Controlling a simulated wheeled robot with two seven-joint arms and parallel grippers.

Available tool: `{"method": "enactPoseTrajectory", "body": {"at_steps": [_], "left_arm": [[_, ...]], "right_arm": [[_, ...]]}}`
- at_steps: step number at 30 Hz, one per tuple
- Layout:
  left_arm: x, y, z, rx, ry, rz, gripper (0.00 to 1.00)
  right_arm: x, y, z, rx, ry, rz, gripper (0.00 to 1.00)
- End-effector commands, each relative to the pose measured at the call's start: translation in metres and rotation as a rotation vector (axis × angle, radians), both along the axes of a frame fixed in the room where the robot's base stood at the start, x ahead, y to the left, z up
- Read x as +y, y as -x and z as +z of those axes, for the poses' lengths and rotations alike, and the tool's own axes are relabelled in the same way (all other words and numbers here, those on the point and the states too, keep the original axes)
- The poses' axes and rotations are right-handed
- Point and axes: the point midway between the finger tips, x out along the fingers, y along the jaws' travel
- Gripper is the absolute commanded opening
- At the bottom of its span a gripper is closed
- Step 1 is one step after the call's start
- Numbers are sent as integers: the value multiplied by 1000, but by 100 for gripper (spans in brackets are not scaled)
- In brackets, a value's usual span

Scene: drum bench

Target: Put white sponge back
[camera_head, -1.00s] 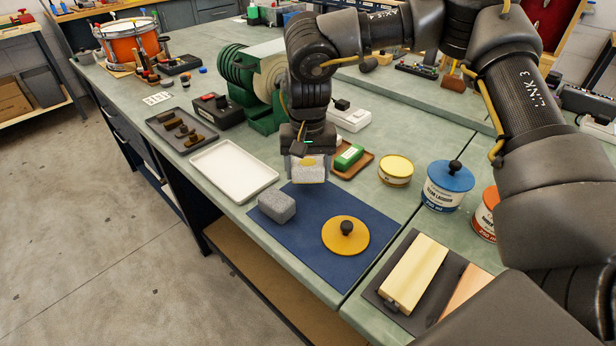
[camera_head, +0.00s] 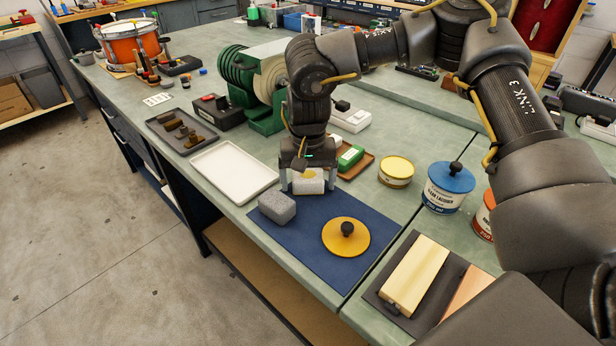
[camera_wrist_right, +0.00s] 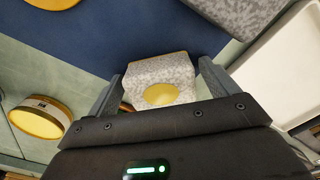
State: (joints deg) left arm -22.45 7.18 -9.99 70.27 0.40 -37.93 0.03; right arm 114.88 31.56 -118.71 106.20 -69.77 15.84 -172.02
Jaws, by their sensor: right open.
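The white sponge (camera_head: 309,185), a speckled pale block with a yellow round patch on top, is at the far edge of the blue mat (camera_head: 300,238). My right gripper (camera_head: 308,182) is over it, fingers open on either side. The wrist view shows the sponge (camera_wrist_right: 172,73) between the two fingers (camera_wrist_right: 160,85), with narrow gaps beside it. Its underside is hidden, so I cannot tell for sure that it rests flat. My left gripper is not in view.
A grey sponge block (camera_head: 277,207) lies close on the mat, left of the gripper. A yellow knobbed disc (camera_head: 346,237) is nearer the front. A white tray (camera_head: 233,172) stands left, a brown tray with a green block (camera_head: 350,157) behind right, and a yellow-lidded tin (camera_head: 396,171) right.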

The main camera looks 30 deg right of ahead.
Motion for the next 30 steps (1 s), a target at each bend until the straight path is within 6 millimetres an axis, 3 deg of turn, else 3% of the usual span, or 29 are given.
{"method": "enactPoseTrajectory", "body": {"at_steps": [5,8,13,18,24,30], "left_arm": [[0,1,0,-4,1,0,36],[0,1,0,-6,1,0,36],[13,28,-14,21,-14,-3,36],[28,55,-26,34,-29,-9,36],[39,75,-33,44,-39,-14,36],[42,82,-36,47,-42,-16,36]], "right_arm": [[0,0,13,-2,0,0,86],[0,-1,32,-4,-1,0,86],[0,-1,75,-7,2,0,86],[0,0,103,-3,3,0,86],[0,0,120,-2,1,0,86],[0,0,123,0,0,0,86]]}}
